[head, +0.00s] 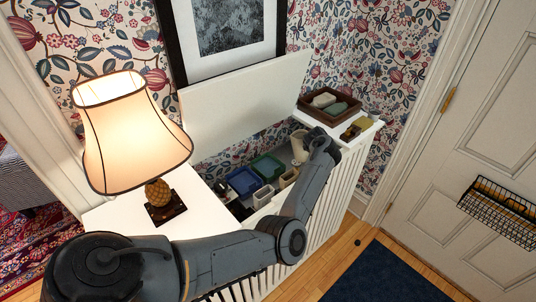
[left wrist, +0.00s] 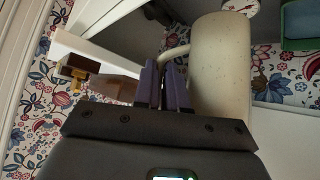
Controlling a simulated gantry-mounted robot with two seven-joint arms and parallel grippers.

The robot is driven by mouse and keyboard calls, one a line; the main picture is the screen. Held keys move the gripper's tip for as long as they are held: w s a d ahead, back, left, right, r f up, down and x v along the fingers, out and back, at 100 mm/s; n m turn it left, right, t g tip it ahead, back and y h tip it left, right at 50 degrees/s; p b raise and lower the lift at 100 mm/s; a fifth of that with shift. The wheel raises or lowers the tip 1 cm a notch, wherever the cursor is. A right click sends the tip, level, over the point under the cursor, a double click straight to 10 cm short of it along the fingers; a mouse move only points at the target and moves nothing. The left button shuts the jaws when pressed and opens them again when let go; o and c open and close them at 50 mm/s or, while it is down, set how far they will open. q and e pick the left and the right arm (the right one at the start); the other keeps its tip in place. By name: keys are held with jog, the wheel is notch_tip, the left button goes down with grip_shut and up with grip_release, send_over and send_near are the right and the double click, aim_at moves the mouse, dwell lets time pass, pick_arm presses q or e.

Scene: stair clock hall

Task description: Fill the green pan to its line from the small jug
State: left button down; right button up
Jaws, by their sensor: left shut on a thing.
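The small cream jug (head: 298,147) is at the right end of the open white cabinet, partly hidden by my left arm. It shows large in the left wrist view (left wrist: 222,75), with its handle between the purple finger pads of my left gripper (left wrist: 166,88). The gripper is shut on that handle. The green pan (head: 267,166) sits inside the cabinet, left of the jug. A green container, probably this pan, shows at the top right of the left wrist view (left wrist: 301,22). Its line and the jug's contents cannot be made out. My right gripper is not in view.
A blue pan (head: 244,181) and small pale containers (head: 263,196) stand beside the green pan. The raised white lid (head: 246,100) is behind. A lit lamp (head: 135,135) stands left, a brown tray (head: 329,106) right. A white round dial (left wrist: 240,5) shows in the wrist view.

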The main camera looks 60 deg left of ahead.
pick_arm(q)
jog(key=shift+w+d+f+m+g+p, duration=0.1)
jog(key=shift+w+f+m+g+p, duration=0.3)
jog(key=shift+f+g, duration=0.2)
jog(key=shift+r+y, duration=0.15)
jog(key=shift+y, duration=0.15)
notch_tip(320, 180, up, 6)
jog(key=p, duration=0.6)
